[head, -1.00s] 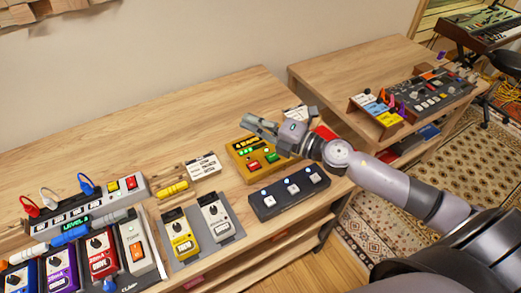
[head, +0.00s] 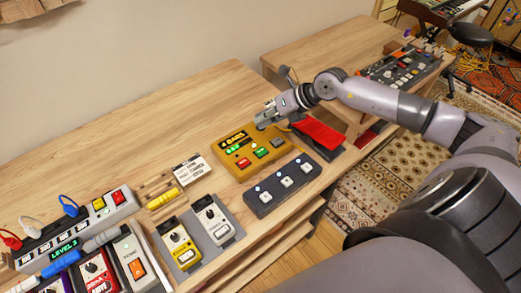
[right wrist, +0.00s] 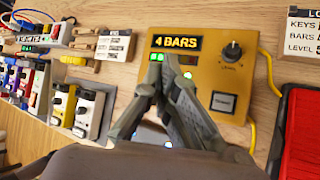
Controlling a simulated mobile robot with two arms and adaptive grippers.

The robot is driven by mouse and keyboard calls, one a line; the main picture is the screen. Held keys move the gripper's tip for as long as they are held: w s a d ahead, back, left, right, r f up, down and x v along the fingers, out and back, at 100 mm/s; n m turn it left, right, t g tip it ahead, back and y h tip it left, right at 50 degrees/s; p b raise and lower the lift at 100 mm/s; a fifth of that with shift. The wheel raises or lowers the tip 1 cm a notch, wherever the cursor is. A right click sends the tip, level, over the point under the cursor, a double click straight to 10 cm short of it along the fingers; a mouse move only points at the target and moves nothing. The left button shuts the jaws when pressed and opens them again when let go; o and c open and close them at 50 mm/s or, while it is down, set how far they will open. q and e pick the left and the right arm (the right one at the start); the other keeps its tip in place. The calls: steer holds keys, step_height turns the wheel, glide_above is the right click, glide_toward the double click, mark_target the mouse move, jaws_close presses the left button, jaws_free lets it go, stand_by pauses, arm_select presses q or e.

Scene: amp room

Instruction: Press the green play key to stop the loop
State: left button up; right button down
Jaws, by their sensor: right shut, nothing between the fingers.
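The yellow looper box (head: 228,147) sits on the wooden bench in the head view, with a lit display, green lights, a red key (head: 243,163) and the green play key (head: 262,153). In the right wrist view, the looper box (right wrist: 207,85) shows "4 BARS", a black knob and a grey button. My right gripper (head: 262,121) is shut and empty, over the box's far right part in the head view. In the wrist view, the gripper (right wrist: 166,60) covers the box's lower left, and the green key is not visible there. My left gripper is out of view.
A dark footswitch (head: 282,184) with several white buttons lies in front of the box. A red pedal (head: 318,134) is to its right. Yellow and white pedals (head: 180,242) and a power strip (head: 80,226) stand left. Bare bench lies behind.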

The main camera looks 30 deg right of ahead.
steer(key=b, duration=0.6)
glide_above(262, 149)
step_height(262, 149, down, 8)
steer(key=shift+d+r, duration=0.1)
steer(key=shift+r, duration=0.05)
steer(key=shift+f, duration=0.55)
stand_by(0.5)
steer(key=shift+f+b, duration=0.3)
steer(key=shift+f, duration=0.1)
steer(key=shift+f+b, duration=0.4)
steer(key=shift+f, duration=0.2)
stand_by(0.6)
steer(key=shift+r, duration=0.1)
steer(key=shift+r+p, duration=0.8)
steer(key=shift+r, duration=0.1)
steer(key=shift+r, duration=0.1)
